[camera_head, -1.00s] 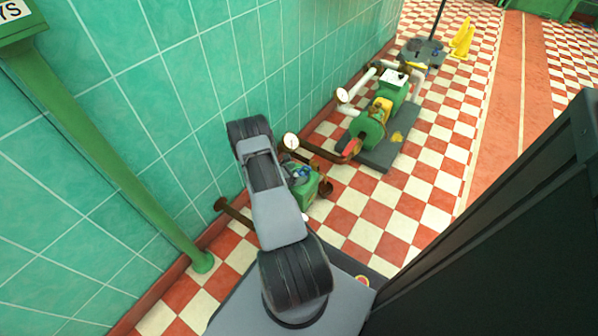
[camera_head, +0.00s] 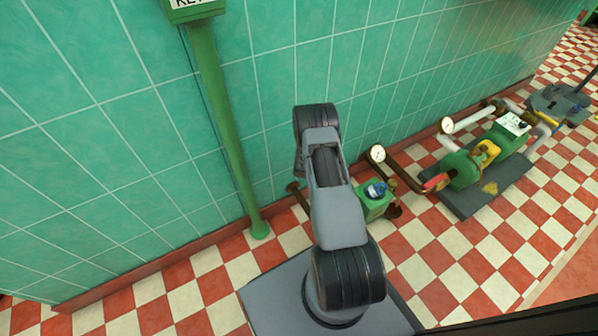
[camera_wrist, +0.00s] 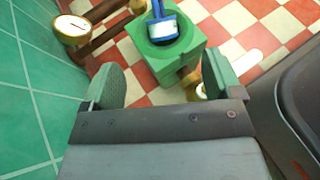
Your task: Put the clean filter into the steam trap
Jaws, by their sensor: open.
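In the head view the green body (camera_head: 375,207) stands low by the wall, right of my arm, with the blue piece (camera_head: 376,189) on top. My gripper (camera_wrist: 162,78) is open, its two green-padded fingers apart with nothing held between them. The green body lies beyond the fingertips. I cannot identify a clean filter.
Brown pipes and a round gauge (camera_head: 377,153) adjoin the green body. A green pump (camera_head: 463,168) on a grey plinth stands to the right. A green post (camera_head: 227,130) rises by the tiled wall at left.

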